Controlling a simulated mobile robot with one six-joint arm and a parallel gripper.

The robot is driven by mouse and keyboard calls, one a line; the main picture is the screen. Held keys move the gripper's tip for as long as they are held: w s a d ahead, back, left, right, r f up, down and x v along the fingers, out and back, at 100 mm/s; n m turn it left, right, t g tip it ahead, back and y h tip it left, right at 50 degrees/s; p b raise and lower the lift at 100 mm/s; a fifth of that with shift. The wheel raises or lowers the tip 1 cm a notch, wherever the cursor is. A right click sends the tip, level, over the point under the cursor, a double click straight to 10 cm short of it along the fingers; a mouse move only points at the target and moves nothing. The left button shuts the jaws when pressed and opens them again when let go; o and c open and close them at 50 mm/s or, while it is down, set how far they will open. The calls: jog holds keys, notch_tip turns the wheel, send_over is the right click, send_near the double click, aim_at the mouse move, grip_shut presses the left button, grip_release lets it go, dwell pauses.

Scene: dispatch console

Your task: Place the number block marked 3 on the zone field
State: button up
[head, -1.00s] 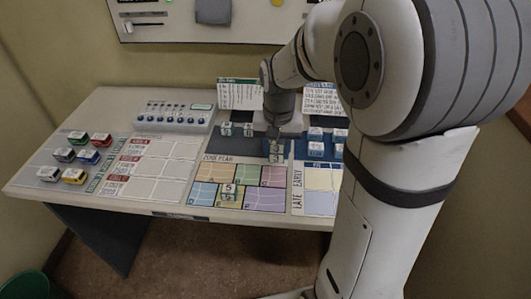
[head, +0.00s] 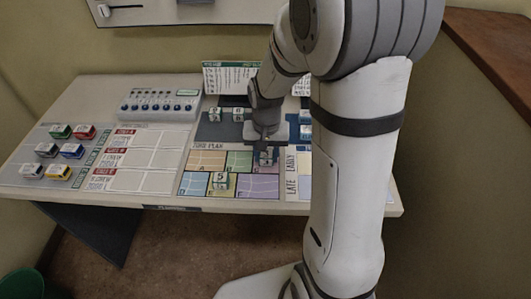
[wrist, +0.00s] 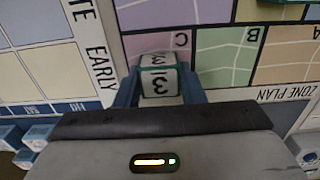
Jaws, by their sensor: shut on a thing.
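The number block marked 3 (wrist: 158,80) is between the two fingers of my gripper (wrist: 158,88) in the wrist view, its marked face showing. In the head view the block (head: 266,158) is under my gripper (head: 266,147), over the pink top right field of the zone plan (head: 265,187). In the wrist view the block overlaps the pink field lettered C (wrist: 182,42). I cannot tell whether it touches the board. Another block, marked 5 (head: 222,182), stands on the lower middle of the zone plan.
Two number blocks (head: 226,114) stand on the dark area behind the zone plan, below an upright printed card (head: 230,77). Blue blocks (head: 305,131) are to the right, partly hidden by my arm. Several coloured vehicles (head: 60,171) stand at left. The white grid (head: 145,160) is clear.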

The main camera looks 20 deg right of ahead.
jog(key=shift+f, duration=0.1)
jog(key=o, duration=1)
jog(key=shift+c, duration=0.2)
notch_tip(320, 180, up, 11)
jog(key=s+r+n+t, duration=0.2)
jog(key=s+r+n, duration=0.1)
jog(key=s, duration=1.1)
jog(key=shift+n+t+p, duration=0.3)
